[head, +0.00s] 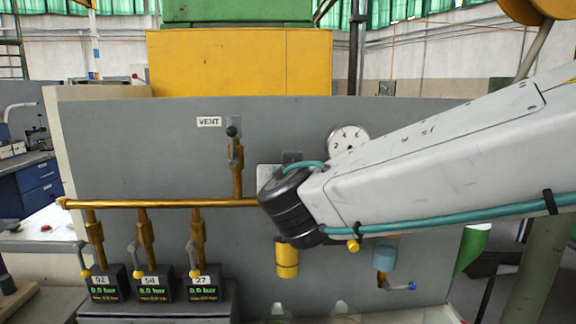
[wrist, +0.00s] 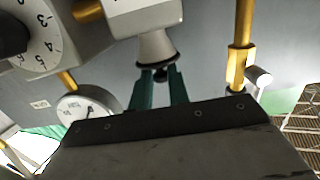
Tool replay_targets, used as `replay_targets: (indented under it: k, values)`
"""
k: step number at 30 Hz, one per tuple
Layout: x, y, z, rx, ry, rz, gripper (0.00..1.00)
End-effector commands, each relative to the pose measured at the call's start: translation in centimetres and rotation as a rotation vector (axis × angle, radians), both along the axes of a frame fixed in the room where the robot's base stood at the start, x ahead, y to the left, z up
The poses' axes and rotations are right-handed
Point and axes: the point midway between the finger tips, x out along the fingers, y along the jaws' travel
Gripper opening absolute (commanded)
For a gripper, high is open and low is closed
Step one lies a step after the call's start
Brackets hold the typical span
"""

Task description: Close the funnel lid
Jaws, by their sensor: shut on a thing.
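In the wrist view, which looks upside down, a grey cone-shaped funnel (wrist: 155,46) hangs from a pale grey block. A dark disc at its wide end looks like the funnel lid (wrist: 159,64), with a small dark knob on it. My gripper (wrist: 161,76) has two green fingers shut on the small dark part at the lid. The fingertips hide part of it, and I cannot tell whether the lid sits fully flush on the rim. In the head view, the funnel, its lid and my gripper are hidden behind my arm.
A grey panel (head: 130,135) carries a brass pipe (head: 165,203), a vent valve (head: 237,165), a round gauge (head: 347,139) and several small lever valves. Three black pressure displays stand at lower left, one being the middle display (head: 153,287). A yellow cylinder (head: 287,260) is below my wrist.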

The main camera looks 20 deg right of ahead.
Motion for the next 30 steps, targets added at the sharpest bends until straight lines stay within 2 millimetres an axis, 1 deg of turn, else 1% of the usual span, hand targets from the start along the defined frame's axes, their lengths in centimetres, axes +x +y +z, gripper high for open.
replay_targets:
  k: [16, 17, 18, 19, 26, 30]
  values:
    - [0.00, 0.01, 0.00, -0.007, -0.021, -0.001, 0.00]
    - [0.00, 0.01, 0.00, -0.007, -0.021, -0.001, 0.26]
    - [0.00, 0.01, 0.00, -0.007, -0.021, -0.001, 0.37]
    - [0.00, 0.00, -0.01, -0.007, -0.021, -0.001, 0.39]
    - [-0.02, -0.01, -0.04, -0.007, -0.020, -0.001, 0.39]
    - [-0.66, 0.29, 0.10, -0.005, -0.023, 0.002, 0.39]
